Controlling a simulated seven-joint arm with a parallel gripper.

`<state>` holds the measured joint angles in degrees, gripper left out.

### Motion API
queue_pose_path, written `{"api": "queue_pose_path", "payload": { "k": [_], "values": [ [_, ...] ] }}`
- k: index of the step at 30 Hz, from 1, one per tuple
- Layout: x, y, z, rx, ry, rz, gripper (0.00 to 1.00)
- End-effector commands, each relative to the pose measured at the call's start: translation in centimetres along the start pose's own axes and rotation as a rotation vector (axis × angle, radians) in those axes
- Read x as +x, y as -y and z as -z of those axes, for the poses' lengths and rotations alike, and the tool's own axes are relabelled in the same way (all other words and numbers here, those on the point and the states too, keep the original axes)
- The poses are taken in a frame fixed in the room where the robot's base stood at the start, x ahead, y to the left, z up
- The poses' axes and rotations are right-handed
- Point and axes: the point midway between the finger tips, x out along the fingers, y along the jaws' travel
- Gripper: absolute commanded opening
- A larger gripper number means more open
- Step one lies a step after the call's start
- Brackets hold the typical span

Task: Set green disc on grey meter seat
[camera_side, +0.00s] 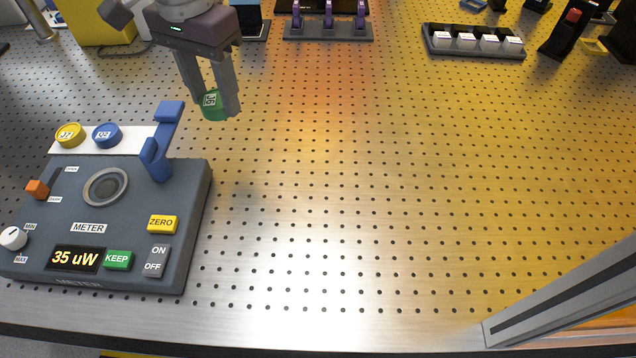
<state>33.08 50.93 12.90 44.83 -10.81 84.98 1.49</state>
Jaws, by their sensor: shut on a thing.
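The green disc (212,105) has a white label and is held between the fingers of my gripper (214,103), which is shut on it. The disc hangs above the perforated table, to the right of and behind the meter. The grey meter (130,200) stands at the left. Its round grey seat (106,186) is empty, with a dark centre. My gripper is up and to the right of the seat, apart from it. A blue lever or clamp arm (160,143) stands raised at the meter's back right, between the seat and the disc.
A yellow disc (69,135) and a blue disc (106,134) lie on a white strip behind the meter. The meter's display (76,259) reads 35 uW. A grey rack (474,41) stands at the back right. A metal rail (560,295) is at front right. The middle table is clear.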

Motion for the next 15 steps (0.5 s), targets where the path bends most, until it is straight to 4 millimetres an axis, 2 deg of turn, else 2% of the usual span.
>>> {"api": "queue_pose_path", "payload": {
  "k": [1,3,6,10,13,15],
  "values": [
    [0.7,-3.6,0.2,0.034,0.001,0.003,0.04],
    [1.4,-7.9,-0.1,0.066,0.003,0.006,0.04],
    [2.2,-12.8,-1.0,0.106,0.003,0.009,0.04],
    [2.9,-16.5,-2.2,0.136,0.004,0.012,0.04],
    [3.6,-17.6,-2.6,0.145,0.006,0.012,0.04],
    [4.8,-17.7,-2.7,0.144,0.009,0.012,0.04]
  ]
}}
